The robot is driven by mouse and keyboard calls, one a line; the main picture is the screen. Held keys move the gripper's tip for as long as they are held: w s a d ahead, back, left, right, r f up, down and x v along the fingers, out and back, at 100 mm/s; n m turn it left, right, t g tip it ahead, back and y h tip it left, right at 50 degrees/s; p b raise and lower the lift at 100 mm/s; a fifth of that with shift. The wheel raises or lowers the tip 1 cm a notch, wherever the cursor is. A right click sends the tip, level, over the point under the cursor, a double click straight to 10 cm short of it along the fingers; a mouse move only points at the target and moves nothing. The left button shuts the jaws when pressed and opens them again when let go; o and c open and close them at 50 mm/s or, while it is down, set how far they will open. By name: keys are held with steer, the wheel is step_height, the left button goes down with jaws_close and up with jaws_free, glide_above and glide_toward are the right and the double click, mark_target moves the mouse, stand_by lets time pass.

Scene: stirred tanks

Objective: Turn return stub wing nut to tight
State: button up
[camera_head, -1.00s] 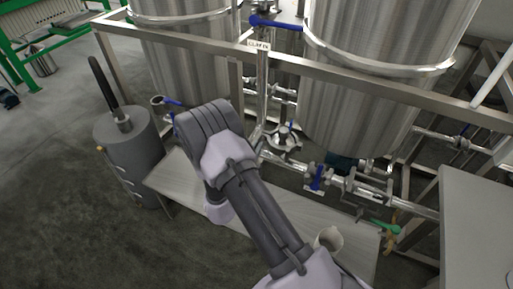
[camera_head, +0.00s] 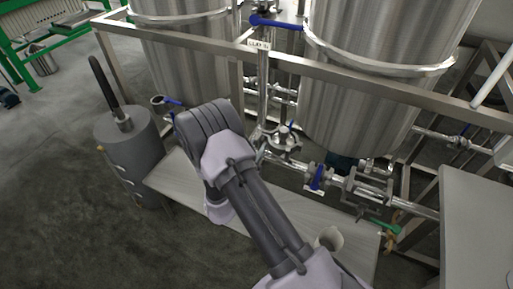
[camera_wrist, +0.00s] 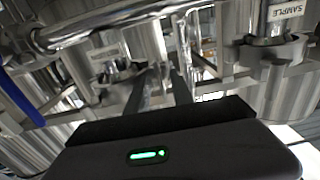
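My gripper (camera_wrist: 160,72) shows in the wrist view as two dark fingers reaching forward from a black body with a green light. A narrow gap shows between the fingers, with shiny metal behind or between them. I cannot tell whether they touch anything there. I cannot make out the return stub or its wing nut clearly in either view; steel pipework crowds around the fingertips. In the head view my arm reaches over the low bench toward the tank frame, and its own links hide the gripper.
Two steel tanks (camera_head: 365,85) stand behind a square-tube frame (camera_head: 360,76). Pipes with blue-handled valves (camera_head: 317,178) run below. A grey cylinder (camera_head: 128,150) stands at left. The low bench (camera_head: 170,182) holds a cup (camera_head: 330,238). A SAMPLE label (camera_wrist: 286,10) is at upper right.

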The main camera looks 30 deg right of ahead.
steer(key=shift+a, duration=0.1)
steer(key=p+v, duration=0.4)
steer(key=v, duration=1.3)
steer(key=shift+s, duration=0.1)
